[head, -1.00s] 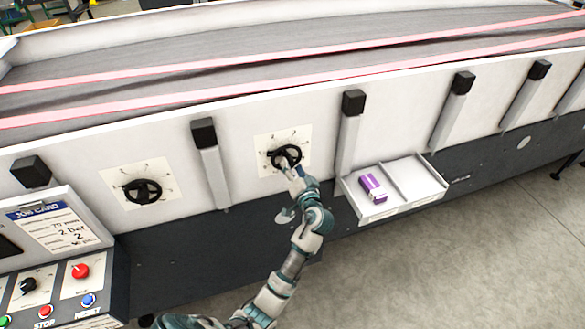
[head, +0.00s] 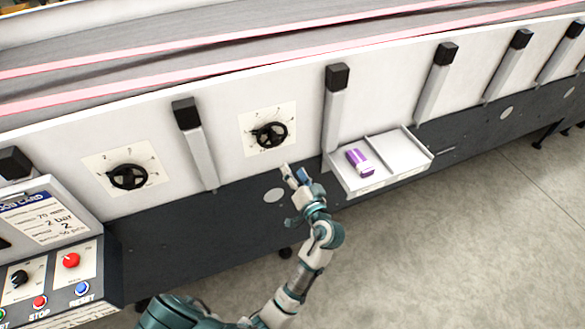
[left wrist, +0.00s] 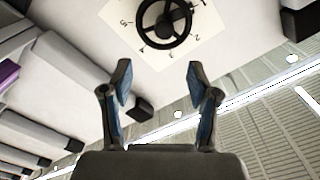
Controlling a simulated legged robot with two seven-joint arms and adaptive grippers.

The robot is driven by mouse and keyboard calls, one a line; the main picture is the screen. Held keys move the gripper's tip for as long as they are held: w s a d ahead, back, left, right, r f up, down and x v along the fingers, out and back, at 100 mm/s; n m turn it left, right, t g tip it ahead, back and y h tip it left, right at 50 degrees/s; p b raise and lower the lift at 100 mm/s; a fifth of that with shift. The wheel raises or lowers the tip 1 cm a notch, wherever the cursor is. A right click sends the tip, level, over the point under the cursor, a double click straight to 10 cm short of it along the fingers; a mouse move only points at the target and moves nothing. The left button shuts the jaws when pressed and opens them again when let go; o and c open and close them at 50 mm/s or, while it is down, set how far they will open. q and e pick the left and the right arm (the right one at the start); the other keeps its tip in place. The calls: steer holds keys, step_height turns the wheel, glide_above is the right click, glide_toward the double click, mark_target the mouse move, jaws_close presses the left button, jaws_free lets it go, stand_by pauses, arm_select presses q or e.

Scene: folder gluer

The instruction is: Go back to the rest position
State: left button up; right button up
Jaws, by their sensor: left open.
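My left gripper (head: 294,174) is open and empty, just below and in front of the right black handwheel (head: 270,134) on the white machine side. In the left wrist view the two fingers of my left gripper (left wrist: 160,85) stand apart with nothing between them. The same handwheel (left wrist: 165,22) shows beyond the fingertips on its numbered dial plate, clear of them. A second handwheel (head: 127,176) sits on its own dial to the left. My right gripper is not in view.
Black-capped posts (head: 337,78) line the machine side. A control panel with a red knob (head: 71,260) and a job card (head: 42,220) stands lower left. The floor (head: 450,250) is clear at lower right.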

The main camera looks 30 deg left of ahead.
arm_select(q)
steer(key=shift+a, duration=0.25)
steer(key=w+d+f+m+h, duration=0.2)
steer(key=d+f+m+h, duration=0.15)
steer(key=f, duration=0.95)
steer(key=w+d+f+m+h, duration=0.2)
steer(key=d+f+m+h, duration=0.15)
steer(key=f, duration=0.95)
steer(key=s+f+g+h, duration=0.1)
steer(key=s+f, duration=0.2)
steer(key=f, duration=0.3)
steer(key=s+d+f+m+g+h, duration=0.1)
steer(key=s+f, duration=0.2)
steer(key=f, duration=0.4)
steer(key=s+f+g+h, duration=0.1)
steer(key=s+f+h, duration=0.15)
steer(key=f, duration=0.35)
steer(key=s+a+f+n+g+h, duration=0.15)
steer(key=s+f+g, duration=0.35)
steer(key=s+f, duration=1.5)
steer(key=s+a+f+n+g, duration=0.1)
steer(key=s+a+f, duration=0.1)
steer(key=s, duration=0.9)
steer(key=s+a+f+n+g, duration=0.1)
steer(key=s+a+f, duration=0.2)
steer(key=s, duration=0.9)
steer(key=shift+f+g+h, duration=0.2)
steer(key=shift+g+h, duration=0.1)
steer(key=shift+g, duration=0.1)
